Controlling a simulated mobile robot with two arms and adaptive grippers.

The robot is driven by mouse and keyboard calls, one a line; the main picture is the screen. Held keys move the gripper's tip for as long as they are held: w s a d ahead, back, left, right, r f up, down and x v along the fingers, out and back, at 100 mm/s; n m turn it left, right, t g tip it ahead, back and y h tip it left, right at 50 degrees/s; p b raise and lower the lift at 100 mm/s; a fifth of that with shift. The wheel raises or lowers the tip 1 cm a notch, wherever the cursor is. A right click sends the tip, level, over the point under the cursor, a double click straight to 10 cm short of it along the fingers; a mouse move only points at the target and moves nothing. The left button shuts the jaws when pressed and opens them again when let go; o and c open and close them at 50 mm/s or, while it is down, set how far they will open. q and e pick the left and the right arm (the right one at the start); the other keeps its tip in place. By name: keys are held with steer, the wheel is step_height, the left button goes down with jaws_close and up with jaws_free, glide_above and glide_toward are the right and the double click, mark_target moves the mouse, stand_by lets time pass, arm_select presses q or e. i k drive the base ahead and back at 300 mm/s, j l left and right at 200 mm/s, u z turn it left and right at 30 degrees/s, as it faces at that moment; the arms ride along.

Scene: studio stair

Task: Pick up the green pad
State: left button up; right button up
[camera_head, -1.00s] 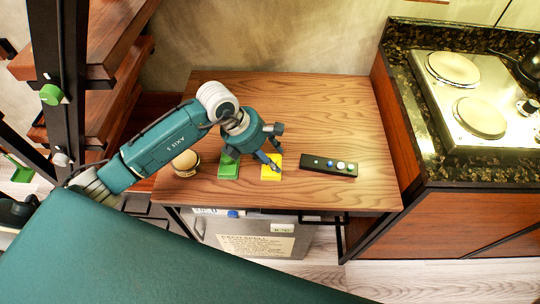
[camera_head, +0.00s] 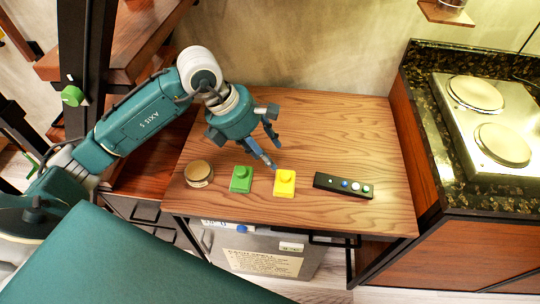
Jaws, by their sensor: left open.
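The green pad (camera_head: 241,180) is a small square block with a raised knob, lying on the wooden table (camera_head: 340,130) near its front edge. A similar yellow pad (camera_head: 284,184) lies just right of it. My left gripper (camera_head: 272,153) is open and empty. It hangs over the table behind the two pads, with its fingers pointing down and right, apart from the green pad. Nothing covers the green pad. My right gripper is not in view.
A round jar-like object (camera_head: 198,174) with a tan top stands left of the green pad. A black remote-like bar (camera_head: 343,186) with several round buttons lies right of the yellow pad. A stove (camera_head: 488,120) on a dark counter stands at the right. The table's back half is largely clear.

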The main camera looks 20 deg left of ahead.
mark_target(241, 181)
steer(key=u, duration=1)
